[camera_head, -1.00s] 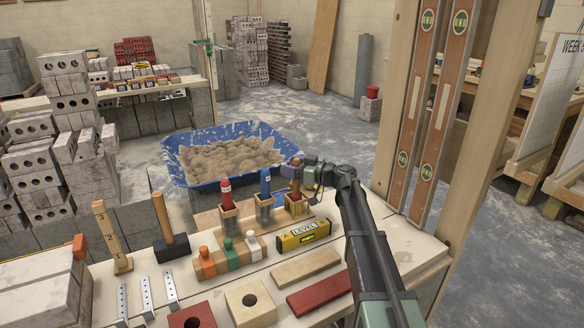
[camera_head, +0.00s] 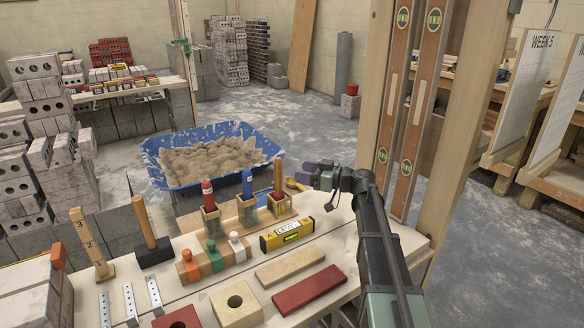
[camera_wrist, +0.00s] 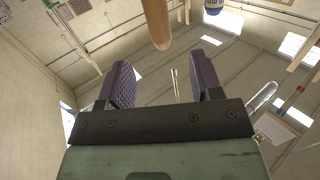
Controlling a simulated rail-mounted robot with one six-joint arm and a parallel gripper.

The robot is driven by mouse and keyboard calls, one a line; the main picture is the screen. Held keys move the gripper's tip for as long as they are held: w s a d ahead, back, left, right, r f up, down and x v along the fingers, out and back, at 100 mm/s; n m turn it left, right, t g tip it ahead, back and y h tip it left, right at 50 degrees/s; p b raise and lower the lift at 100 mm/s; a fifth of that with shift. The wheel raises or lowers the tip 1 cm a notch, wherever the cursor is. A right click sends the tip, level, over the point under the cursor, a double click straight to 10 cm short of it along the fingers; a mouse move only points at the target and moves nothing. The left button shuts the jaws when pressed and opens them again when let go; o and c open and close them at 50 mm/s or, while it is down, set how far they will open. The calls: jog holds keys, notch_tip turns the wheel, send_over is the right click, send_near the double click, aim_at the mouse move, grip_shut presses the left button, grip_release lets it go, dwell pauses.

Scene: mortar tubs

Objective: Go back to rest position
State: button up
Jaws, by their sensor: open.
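My gripper (camera_head: 304,176) is above the bench, just right of and level with the top of a wooden-handled tool (camera_head: 278,174) standing in the right slot of a wooden rack (camera_head: 246,219). In the wrist view its two purple fingers (camera_wrist: 160,88) are spread apart with nothing between them. The tool's wooden handle (camera_wrist: 157,20) shows beyond the fingertips. A red-capped tool (camera_head: 207,194) and a blue-handled tool (camera_head: 247,183) stand in the rack's other slots.
A wooden post with two spirit levels (camera_head: 412,90) rises close right of my arm. A blue tub (camera_head: 162,173) of sand stands behind.

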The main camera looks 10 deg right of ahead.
jog(key=s+f+m+g+h, duration=0.1)
jog(key=s+f+m, duration=0.1)
jog(key=s+a+f+m+g+h, duration=0.1)
jog(key=s+f+m+g, duration=0.1)
jog(key=s+f, duration=0.1)
jog(key=shift+s+a+m+p, duration=0.1)
jog(key=shift+a+m+p, duration=0.1)
jog(key=shift+m+p, duration=0.2)
jog(key=s+a+r+m+g+h+p, duration=0.25)
jog(key=s+m+g+h+p, duration=0.3)
jog(key=s+p, duration=0.6)
jog(key=s+a+r+g+h+p, duration=0.1)
jog(key=s+r+h+p, duration=0.2)
jog(key=s+r+p, duration=0.3)
jog(key=s+a+r+g+h+p, duration=0.1)
jog(key=s+a+r+h+p, duration=0.1)
jog(key=s+r+h+p, duration=0.2)
jog(key=shift+s+a+r+p, duration=0.25)
jog(key=shift+s+r+p, duration=1.2)
jog(key=shift+s+p, duration=0.8)
jog(key=shift+w, duration=0.3)
